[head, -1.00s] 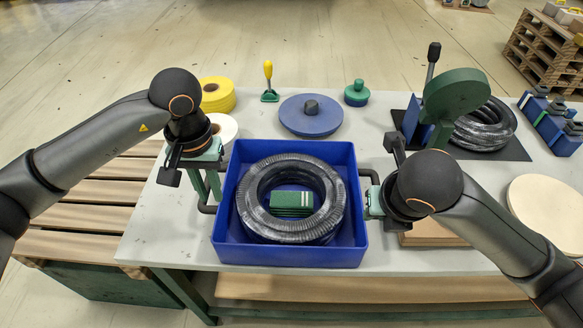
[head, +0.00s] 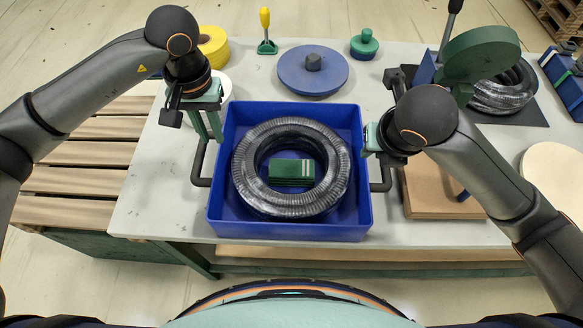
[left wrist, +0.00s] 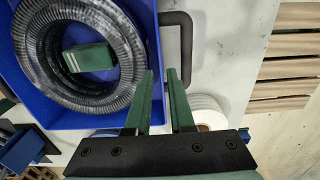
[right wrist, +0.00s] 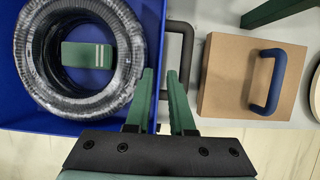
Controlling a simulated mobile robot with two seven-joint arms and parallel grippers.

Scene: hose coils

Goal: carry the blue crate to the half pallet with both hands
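The blue crate (head: 290,233) sits on the grey table and holds a ribbed grey hose coil (head: 250,195) with a green block (head: 291,172) inside the ring. Dark handles stick out from its left side (head: 198,165) and right side (head: 385,180). My left gripper (head: 213,138) is above the left handle's far end; its green fingers (left wrist: 163,78) are parted, with the handle (left wrist: 186,35) beyond them. My right gripper (head: 368,146) is by the right handle's far end, fingers (right wrist: 160,76) also parted. The half pallet (head: 75,165), slatted wood, stands left of the table.
A cardboard box (head: 440,195) with a blue handle stands close right of the crate. A blue disc (head: 312,75), yellow roll (head: 213,45) and green knob (head: 364,44) are behind it. A green reel (head: 480,50) and another coil (head: 502,95) are at right.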

